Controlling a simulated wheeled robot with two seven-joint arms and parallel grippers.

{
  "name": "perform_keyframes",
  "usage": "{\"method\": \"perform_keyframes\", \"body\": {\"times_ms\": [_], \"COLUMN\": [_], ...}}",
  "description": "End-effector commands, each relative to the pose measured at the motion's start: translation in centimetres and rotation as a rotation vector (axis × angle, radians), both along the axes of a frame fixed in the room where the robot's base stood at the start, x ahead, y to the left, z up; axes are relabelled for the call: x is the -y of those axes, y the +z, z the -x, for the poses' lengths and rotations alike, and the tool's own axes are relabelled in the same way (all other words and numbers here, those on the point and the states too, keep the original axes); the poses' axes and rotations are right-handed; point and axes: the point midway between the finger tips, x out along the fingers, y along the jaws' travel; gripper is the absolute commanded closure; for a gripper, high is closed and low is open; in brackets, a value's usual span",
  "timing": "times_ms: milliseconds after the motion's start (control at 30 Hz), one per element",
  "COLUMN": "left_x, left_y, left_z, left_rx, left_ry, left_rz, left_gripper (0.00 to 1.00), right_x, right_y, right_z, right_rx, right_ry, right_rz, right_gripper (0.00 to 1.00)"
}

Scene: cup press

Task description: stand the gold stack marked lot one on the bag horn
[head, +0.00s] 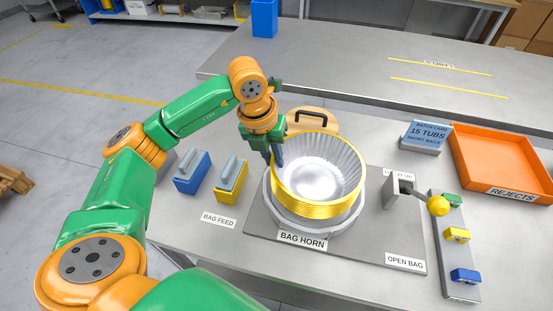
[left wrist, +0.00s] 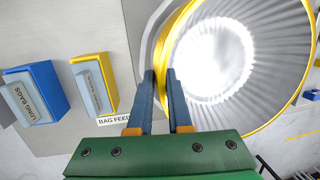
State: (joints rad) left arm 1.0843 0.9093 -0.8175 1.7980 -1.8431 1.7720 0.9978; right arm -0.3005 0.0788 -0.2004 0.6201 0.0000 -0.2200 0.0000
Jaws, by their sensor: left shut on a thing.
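The gold stack (head: 305,209) is a nest of ribbed silver tubs with gold rims, mouth up, at the bag horn. It also shows in the left wrist view (left wrist: 247,45). No lot mark is readable on it. The bag horn (head: 272,222) is a round grey piece on a grey plate, with its label in front. The stack looks upright over it and hides its middle; I cannot tell whether it rests on it or hangs just above. My left gripper (head: 277,160) is shut on the stack's left wall, one finger inside and one outside (left wrist: 160,75). My right gripper is not in view.
A blue bag box (head: 193,173) and a yellow one (head: 231,183) stand left of the horn. A round wooden lid (head: 322,124) with a black handle lies behind. A yellow-knobbed lever (head: 438,205), a button strip and an orange rejects tray (head: 500,160) are at right.

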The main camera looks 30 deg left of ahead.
Motion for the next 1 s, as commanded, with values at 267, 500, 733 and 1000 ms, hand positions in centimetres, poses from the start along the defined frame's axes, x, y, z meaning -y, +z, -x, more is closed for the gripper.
{"method": "perform_keyframes", "body": {"times_ms": [267, 500, 733, 1000], "left_x": [0.0, 0.0, 0.0, -0.5], "left_y": [-0.3, -0.3, 0.1, 5.6], "left_z": [0.0, 0.0, 0.0, 0.9], "left_rx": [0.002, 0.001, 0.001, 0.007], "left_ry": [-0.001, -0.001, -0.001, -0.002], "left_rz": [0.000, 0.001, 0.001, 0.002], "left_gripper": [1.00, 0.53, 0.53, 0.53], "right_x": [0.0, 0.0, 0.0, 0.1], "right_y": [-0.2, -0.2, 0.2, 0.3], "right_z": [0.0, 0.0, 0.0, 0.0], "right_rx": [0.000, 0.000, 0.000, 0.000], "right_ry": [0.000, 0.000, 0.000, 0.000], "right_rz": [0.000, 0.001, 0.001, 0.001], "right_gripper": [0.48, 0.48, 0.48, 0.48]}}
